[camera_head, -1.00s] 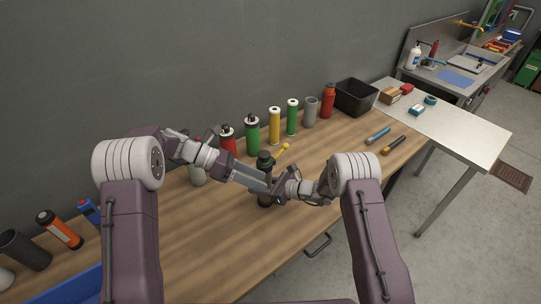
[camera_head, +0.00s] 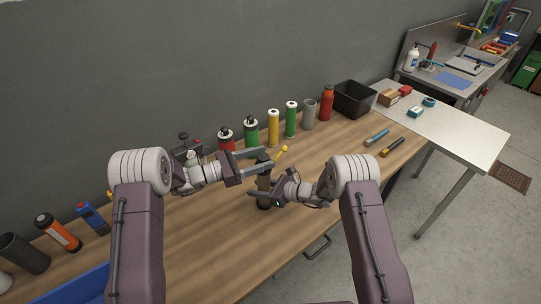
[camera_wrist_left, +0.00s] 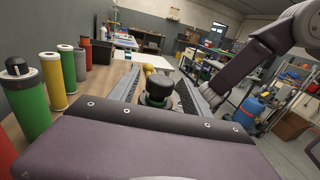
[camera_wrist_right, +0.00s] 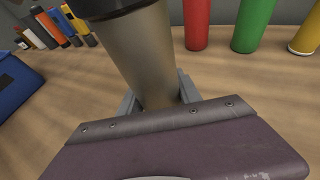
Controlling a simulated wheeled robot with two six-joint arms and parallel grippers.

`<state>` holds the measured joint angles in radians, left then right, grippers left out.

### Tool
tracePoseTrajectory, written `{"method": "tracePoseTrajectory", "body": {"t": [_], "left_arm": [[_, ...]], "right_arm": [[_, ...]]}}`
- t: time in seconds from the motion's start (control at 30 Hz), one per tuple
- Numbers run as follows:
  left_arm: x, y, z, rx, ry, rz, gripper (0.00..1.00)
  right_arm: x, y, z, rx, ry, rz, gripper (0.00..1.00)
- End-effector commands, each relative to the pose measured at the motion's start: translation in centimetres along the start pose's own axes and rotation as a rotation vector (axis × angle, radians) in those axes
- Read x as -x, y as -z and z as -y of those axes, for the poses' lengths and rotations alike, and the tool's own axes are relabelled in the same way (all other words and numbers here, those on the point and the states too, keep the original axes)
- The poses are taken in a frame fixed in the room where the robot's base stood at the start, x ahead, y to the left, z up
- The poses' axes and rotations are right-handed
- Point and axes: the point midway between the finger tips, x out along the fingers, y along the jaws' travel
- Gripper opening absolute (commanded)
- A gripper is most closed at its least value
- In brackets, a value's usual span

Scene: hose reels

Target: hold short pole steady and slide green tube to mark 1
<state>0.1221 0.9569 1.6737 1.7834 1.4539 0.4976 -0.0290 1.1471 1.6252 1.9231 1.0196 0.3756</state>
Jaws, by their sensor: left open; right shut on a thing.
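The short pole (camera_head: 264,188) stands upright on the wooden bench, with a grey-brown body and a dark top. My right gripper (camera_head: 276,193) is shut on its lower part. The right wrist view shows the pole's body (camera_wrist_right: 145,55) between the fingers. My left gripper (camera_head: 276,158) is open, its fingers apart on either side of the pole's top. In the left wrist view, the dark cap (camera_wrist_left: 158,87) with a greenish band below it lies between the fingers. I see no readable mark 1.
A yellow-ended piece (camera_head: 282,150) lies just behind the pole. Red, yellow and grey cylinders line the wall near a black bin (camera_head: 355,98). A blue tray (camera_head: 75,285) is at front left. The bench right of the pole is mostly clear.

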Motion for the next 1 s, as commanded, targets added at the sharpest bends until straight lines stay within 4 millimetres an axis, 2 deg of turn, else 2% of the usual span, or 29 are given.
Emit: {"method": "tracePoseTrajectory", "body": {"t": [0.1, 0.2, 0.5, 0.53, 0.7, 0.73, 1.0], "left_arm": [[-2.1, 0.0, 0.1, 0.000, 0.003, 0.000, 0.56], [-3.1, 0.1, 0.0, 0.001, 0.001, -0.001, 0.56], [-3.5, 0.0, 0.0, 0.001, 0.000, -0.001, 0.56], [-3.5, 0.0, 0.0, 0.001, 0.000, -0.001, 0.53], [-3.5, 0.0, 0.0, 0.001, 0.000, -0.001, 0.06], [-3.5, 0.0, 0.0, 0.001, 0.000, -0.001, 0.00], [-3.4, 0.0, 0.0, 0.001, 0.000, -0.001, 0.00]], "right_arm": [[0.0, 0.0, 0.0, 0.000, 0.001, 0.000, 0.00], [0.0, 0.0, 0.0, 0.000, 0.001, 0.000, 0.00], [0.0, 0.0, 0.0, 0.000, 0.001, 0.000, 0.00], [0.0, 0.0, 0.0, 0.000, 0.001, 0.000, 0.00], [0.0, 0.0, 0.0, 0.000, 0.001, 0.000, 0.00], [0.0, 0.0, 0.0, 0.000, 0.001, 0.000, 0.00], [0.0, 0.0, 0.0, 0.001, 0.001, 0.000, 0.00]]}}
